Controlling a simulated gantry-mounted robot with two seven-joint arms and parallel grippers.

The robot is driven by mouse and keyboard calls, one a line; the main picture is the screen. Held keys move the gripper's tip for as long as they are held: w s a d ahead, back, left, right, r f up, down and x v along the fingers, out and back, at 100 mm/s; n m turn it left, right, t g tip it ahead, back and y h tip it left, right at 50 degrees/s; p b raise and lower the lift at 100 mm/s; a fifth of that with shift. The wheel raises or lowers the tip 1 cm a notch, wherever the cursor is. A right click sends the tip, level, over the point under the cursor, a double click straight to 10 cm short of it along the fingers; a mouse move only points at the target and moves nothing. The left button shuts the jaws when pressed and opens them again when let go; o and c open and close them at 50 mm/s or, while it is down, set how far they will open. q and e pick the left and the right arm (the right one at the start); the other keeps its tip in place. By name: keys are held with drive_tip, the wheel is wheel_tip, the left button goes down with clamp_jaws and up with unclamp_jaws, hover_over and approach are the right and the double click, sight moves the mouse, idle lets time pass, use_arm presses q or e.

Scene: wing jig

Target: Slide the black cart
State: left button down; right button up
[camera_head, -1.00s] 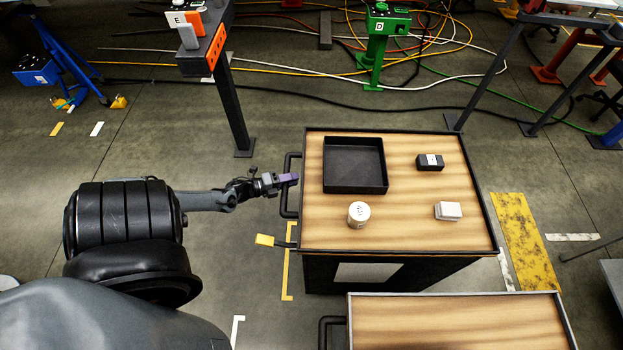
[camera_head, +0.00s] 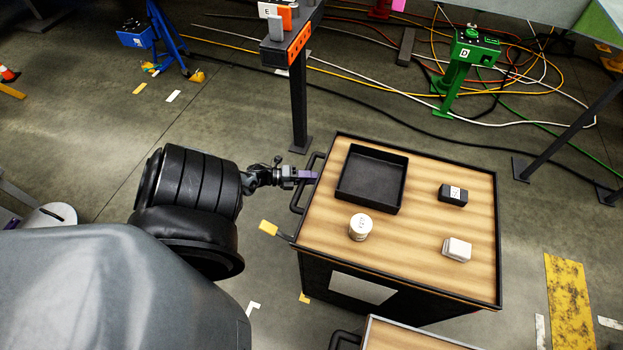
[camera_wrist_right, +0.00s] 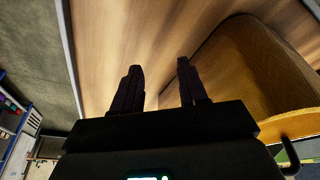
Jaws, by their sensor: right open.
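The black cart has a wood top with a black rim (camera_head: 498,240) and stands right of centre in the head view. Its black handle (camera_head: 297,197) is on the left side. My left gripper (camera_head: 311,176), with purple fingertips, is at the upper part of this handle and looks shut on it, though the far finger is hidden. On the cart are a black tray (camera_head: 372,180), a white round container (camera_head: 360,227), a black box (camera_head: 453,195) and a white block (camera_head: 457,249). My right gripper (camera_wrist_right: 158,70) is open and empty above a wooden surface (camera_wrist_right: 135,30).
A second wood-topped cart (camera_head: 400,338) stands close at the bottom edge. A dark post (camera_head: 299,110) stands near the black cart's far left corner. A green stand (camera_head: 463,75) and loose cables are behind. A yellow floor patch (camera_head: 568,300) lies right of the cart.

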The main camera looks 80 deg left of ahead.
use_arm(q)
drive_tip(key=c, duration=1.1)
unclamp_jaws()
drive_tip(key=shift+s+a, duration=0.1)
drive_tip(key=shift+c, duration=0.2)
drive_tip(key=shift+o, duration=1.1)
drive_tip(key=shift+s, duration=0.2)
drive_tip(key=shift+w, duration=0.1)
drive_tip(key=s+r, duration=0.2)
drive_tip(key=s, duration=0.8)
drive_tip(key=shift+s+a, duration=0.2)
drive_tip(key=shift+s, duration=0.15)
